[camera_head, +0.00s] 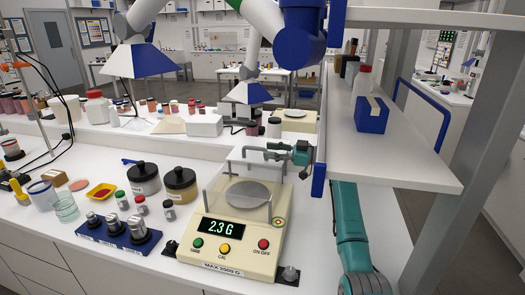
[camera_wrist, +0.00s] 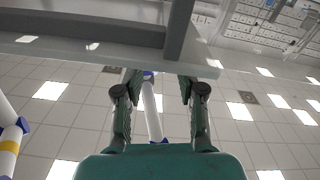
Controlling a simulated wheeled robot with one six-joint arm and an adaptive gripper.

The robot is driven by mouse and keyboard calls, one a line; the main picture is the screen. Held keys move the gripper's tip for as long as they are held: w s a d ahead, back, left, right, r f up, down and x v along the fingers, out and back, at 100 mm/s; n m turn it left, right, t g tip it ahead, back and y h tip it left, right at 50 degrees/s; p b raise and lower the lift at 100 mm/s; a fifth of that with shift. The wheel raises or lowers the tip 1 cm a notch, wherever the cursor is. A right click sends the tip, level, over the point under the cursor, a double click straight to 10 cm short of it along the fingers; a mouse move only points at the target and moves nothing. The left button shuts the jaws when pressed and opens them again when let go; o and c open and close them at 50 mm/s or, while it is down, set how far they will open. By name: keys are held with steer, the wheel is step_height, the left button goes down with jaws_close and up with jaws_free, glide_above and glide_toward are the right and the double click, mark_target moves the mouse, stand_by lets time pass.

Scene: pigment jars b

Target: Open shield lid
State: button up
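A cream balance (camera_head: 235,232) with a green 2.3 G display stands on the white bench. Its clear shield (camera_head: 212,202) surrounds the round grey pan (camera_head: 247,194). The shield's transparent edges are faint, and I cannot tell exactly how its lid sits. My gripper (camera_head: 262,154) is at the back right of the balance, around the height of the shield's top, with its fingers pointing left. I cannot tell whether it touches the shield. In the wrist view my gripper (camera_wrist: 158,80) has its two fingers spread with nothing between them, against the ceiling.
A shelf (camera_head: 400,155) with a blue box (camera_head: 372,114) overhangs on the right, close to my arm. Dark-lidded jars (camera_head: 181,184) and a blue weight stand (camera_head: 118,238) are left of the balance. A raised bench with white boxes (camera_head: 205,126) lies behind.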

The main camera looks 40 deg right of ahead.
steer(key=v, duration=0.7)
steer(key=shift+s+d, duration=0.2)
steer(key=shift+s, duration=0.15)
